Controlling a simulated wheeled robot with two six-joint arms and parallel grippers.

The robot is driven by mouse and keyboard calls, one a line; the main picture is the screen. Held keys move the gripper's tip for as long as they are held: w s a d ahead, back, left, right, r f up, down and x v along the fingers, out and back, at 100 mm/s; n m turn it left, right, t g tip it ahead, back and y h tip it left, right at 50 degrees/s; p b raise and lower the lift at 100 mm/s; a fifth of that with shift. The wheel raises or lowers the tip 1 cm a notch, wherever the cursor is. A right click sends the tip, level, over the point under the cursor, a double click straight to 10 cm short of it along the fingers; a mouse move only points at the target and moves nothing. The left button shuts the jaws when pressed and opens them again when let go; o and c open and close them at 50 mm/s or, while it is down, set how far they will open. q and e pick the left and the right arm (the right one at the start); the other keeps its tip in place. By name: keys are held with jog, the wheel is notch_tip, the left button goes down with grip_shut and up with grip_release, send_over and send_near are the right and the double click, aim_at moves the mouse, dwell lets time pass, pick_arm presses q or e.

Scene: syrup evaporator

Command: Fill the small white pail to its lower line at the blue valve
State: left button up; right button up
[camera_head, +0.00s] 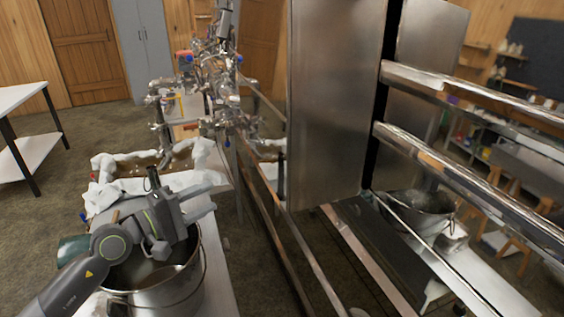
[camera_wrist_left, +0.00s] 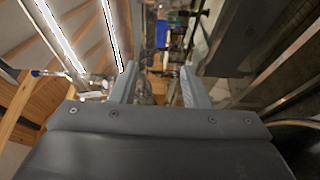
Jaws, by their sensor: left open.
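My left gripper (camera_head: 208,196) is open with nothing between its fingers, above the rim of a large steel pot (camera_head: 165,297). Its two fingers also show in the left wrist view (camera_wrist_left: 158,76), pointing toward blurred equipment. Small blue handles (camera_head: 188,58) sit among the pipes and valves at the back of the head view. I cannot tell which one is the blue valve. A blue-ended fitting (camera_wrist_left: 38,73) shows at the left of the left wrist view. I cannot make out the small white pail or its lower line. My right gripper is not in view.
Crumpled white material (camera_head: 120,190) lies behind the steel pot. A dark green object (camera_head: 72,247) is left of it. Tall steel panels (camera_head: 335,95) and thick horizontal pipes (camera_head: 470,180) block the right. A white table (camera_head: 20,95) stands far left, with open floor before it.

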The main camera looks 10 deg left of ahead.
pick_arm(q)
jog(key=p+x, duration=0.4)
jog(key=x, duration=1.3)
jog(key=shift+w+a+f+p, duration=0.15)
jog(key=shift+w+a+p, duration=0.15)
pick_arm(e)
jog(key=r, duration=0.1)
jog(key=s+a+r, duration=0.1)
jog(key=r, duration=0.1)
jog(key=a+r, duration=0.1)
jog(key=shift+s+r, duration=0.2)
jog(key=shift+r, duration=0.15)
pick_arm(q)
grip_shut()
